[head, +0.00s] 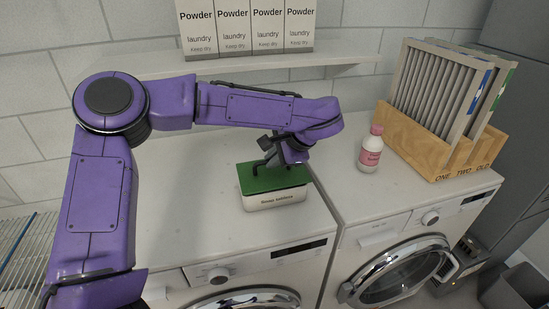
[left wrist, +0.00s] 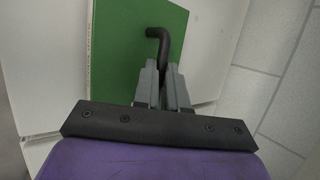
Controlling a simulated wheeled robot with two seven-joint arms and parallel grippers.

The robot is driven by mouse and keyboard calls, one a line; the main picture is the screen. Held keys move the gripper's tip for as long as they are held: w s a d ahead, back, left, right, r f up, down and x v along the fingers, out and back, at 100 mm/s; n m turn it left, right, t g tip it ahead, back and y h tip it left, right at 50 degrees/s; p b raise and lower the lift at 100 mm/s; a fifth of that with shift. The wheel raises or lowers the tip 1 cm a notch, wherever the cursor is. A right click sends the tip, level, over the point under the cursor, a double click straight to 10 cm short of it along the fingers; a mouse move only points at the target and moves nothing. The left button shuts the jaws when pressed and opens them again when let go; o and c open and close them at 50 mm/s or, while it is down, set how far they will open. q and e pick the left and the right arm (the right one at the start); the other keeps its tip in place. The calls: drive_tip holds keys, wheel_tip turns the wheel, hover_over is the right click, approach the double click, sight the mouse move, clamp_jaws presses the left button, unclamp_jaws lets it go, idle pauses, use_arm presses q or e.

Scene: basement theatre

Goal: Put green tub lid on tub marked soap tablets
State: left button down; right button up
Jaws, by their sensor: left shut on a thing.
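A green lid (head: 262,181) with a black handle lies over a white tub (head: 275,201) on the left washing machine's top. The tub has dark print on its front, too small to read surely. The lid covers the tub's opening; I cannot tell whether it is fully seated or slightly above the rim. My left gripper (head: 267,161) is above the lid, shut on its handle. In the left wrist view, the grey fingers (left wrist: 163,70) close on the bent black handle (left wrist: 160,40), with the green lid (left wrist: 120,50) behind. My right gripper is out of view.
A white bottle (head: 370,150) with a pink cap stands to the right on the other machine. A wooden rack (head: 425,145) holds framed filters behind it. Powder boxes (head: 247,28) stand on a wall shelf (head: 330,59). The machine top left of the tub is clear.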

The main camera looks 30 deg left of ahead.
use_arm(q)
drive_tip(key=c, duration=1.2)
unclamp_jaws()
drive_tip(key=shift+r, duration=0.2)
drive_tip(key=b+v, duration=0.1)
drive_tip(key=v, duration=1)
drive_tip(key=shift+d+r, duration=0.25)
drive_tip(key=shift+d, duration=0.05)
